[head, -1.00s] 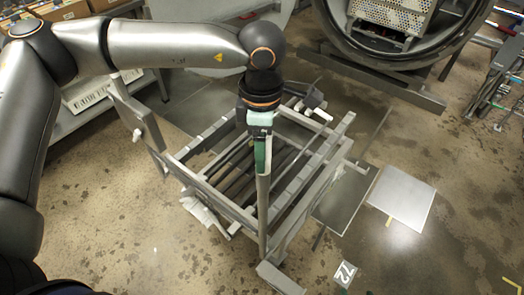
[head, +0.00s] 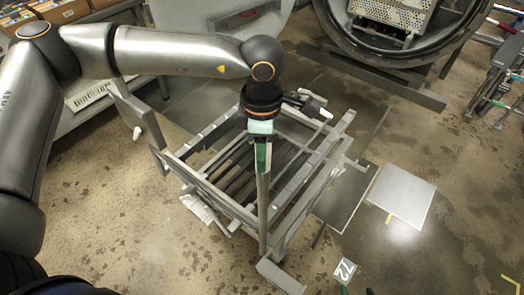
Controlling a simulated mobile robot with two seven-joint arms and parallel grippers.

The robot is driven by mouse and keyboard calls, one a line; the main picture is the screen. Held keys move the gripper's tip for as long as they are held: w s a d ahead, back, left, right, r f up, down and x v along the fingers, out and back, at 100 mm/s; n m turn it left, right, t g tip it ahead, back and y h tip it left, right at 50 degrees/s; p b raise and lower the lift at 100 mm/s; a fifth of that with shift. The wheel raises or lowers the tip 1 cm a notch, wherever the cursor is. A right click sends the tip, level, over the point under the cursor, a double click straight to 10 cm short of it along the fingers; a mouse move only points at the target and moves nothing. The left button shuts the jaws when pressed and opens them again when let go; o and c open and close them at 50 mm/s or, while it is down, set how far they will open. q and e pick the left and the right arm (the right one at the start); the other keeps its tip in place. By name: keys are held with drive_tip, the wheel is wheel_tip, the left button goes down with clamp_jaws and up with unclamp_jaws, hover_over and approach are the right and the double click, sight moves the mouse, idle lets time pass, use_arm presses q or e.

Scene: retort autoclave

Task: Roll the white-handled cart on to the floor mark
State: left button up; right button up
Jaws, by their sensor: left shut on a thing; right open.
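The cart (head: 222,196) is a grey metal frame with slats, standing mid-floor in the head view. White pieces show at its left (head: 137,133) and far right. My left gripper (head: 262,158) points down over the cart and is shut on a grey bar (head: 263,210) at its near side. The arm hides part of the cart's far side.
A pale square plate (head: 402,195) and a darker plate (head: 344,193) lie right of the cart. The round autoclave mouth (head: 395,45) stands behind. A bench with boxes is at the far left.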

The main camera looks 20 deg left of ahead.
use_arm(q)
clamp_jaws()
drive_tip(key=shift+r, duration=0.1)
idle(0.7)
